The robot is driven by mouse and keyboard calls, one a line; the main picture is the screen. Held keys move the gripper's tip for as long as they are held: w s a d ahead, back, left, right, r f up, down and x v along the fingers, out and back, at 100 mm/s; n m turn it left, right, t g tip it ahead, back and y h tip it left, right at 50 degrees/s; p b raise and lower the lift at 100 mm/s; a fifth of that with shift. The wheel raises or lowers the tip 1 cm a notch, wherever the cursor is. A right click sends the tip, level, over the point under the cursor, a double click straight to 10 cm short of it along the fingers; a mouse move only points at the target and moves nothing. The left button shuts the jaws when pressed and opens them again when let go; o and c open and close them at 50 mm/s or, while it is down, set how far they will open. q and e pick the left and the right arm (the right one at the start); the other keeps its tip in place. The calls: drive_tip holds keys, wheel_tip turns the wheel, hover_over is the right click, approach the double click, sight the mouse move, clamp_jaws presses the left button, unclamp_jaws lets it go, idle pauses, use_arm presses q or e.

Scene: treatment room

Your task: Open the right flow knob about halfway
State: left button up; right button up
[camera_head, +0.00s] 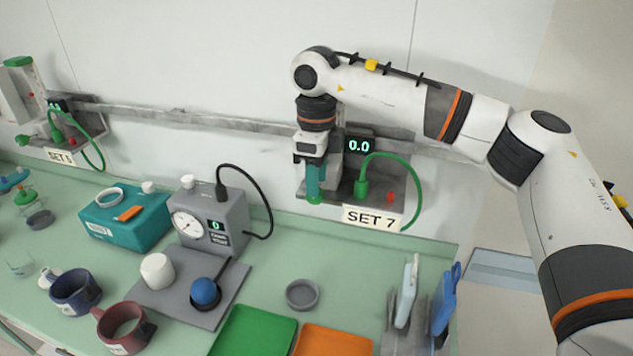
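The right wall unit (383,178), labelled SET 7, has a dark display (359,146) reading 0.0. A green knob (315,200) shows at its lower left. My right gripper (315,188) points down there with its teal fingers close together, and its tips are at the knob. The fingers and wrist cover most of the knob and the part of the unit behind them. I cannot tell whether the fingers are clamped on the knob or only around it. My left gripper is not in view.
A green hose plug (362,188) and a small red part (390,197) are right of my gripper. Below are a grey gauge box (208,222), a grey dish (302,294), green (255,332) and orange (333,341) trays, and a rack (412,325). A similar SET 5 unit (84,112) is far left.

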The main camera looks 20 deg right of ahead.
drive_tip(key=shift+f+p, duration=0.3)
drive_tip(key=shift+f, duration=1.35)
drive_tip(key=c, duration=0.9)
drive_tip(key=shift+o, duration=0.2)
drive_tip(key=shift+a, duration=0.1)
